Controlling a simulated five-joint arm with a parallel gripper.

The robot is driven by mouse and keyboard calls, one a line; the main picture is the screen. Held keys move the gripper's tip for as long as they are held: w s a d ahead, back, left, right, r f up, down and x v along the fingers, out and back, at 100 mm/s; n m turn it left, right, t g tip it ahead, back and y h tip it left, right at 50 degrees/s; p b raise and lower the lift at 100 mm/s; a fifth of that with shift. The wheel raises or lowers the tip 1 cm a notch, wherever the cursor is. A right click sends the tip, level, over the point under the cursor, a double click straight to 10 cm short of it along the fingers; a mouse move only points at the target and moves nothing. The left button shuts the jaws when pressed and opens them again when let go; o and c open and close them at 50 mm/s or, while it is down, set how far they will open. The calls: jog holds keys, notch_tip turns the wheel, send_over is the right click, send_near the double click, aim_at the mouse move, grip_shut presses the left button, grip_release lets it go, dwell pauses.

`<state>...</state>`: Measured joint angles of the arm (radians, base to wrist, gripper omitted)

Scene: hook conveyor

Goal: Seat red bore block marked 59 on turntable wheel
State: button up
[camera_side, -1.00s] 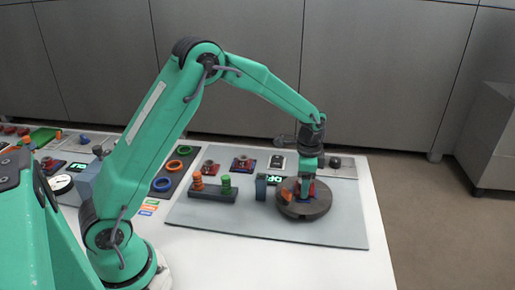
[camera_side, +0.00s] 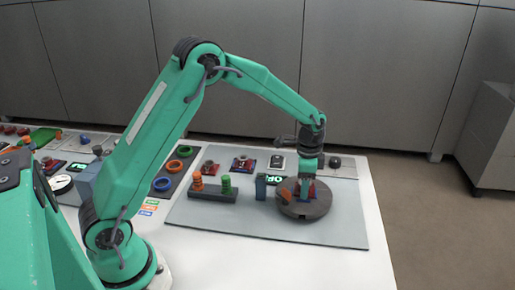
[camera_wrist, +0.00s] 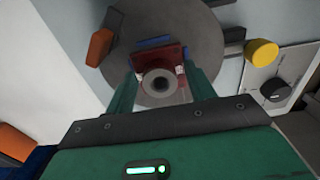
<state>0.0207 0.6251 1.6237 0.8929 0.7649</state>
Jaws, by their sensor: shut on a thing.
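The red bore block (camera_wrist: 172,56) is between the fingers of my gripper (camera_wrist: 161,88), which is shut on it. A grey round part with a dark hole (camera_wrist: 160,82) shows in front of the red block in the wrist view. The block is over the dark round turntable wheel (camera_side: 308,209), whose disc also shows in the wrist view (camera_wrist: 205,50). In the side view my gripper (camera_side: 306,198) is low at the wheel and hides most of the block. I cannot tell whether the block touches the wheel, and no number is readable.
On the wheel are an orange piece (camera_wrist: 100,47) and a blue piece (camera_wrist: 152,42). A blue-grey block (camera_side: 261,187) stands left of the wheel. A dark rack (camera_side: 213,193) holds orange and green pieces. The grey mat's front right (camera_side: 345,225) is clear.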

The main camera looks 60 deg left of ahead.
jog(key=shift+f, duration=0.45)
dwell(1.6)
jog(key=o, duration=1.7)
jog(key=shift+r, duration=0.25)
jog(key=shift+r, duration=3.35)
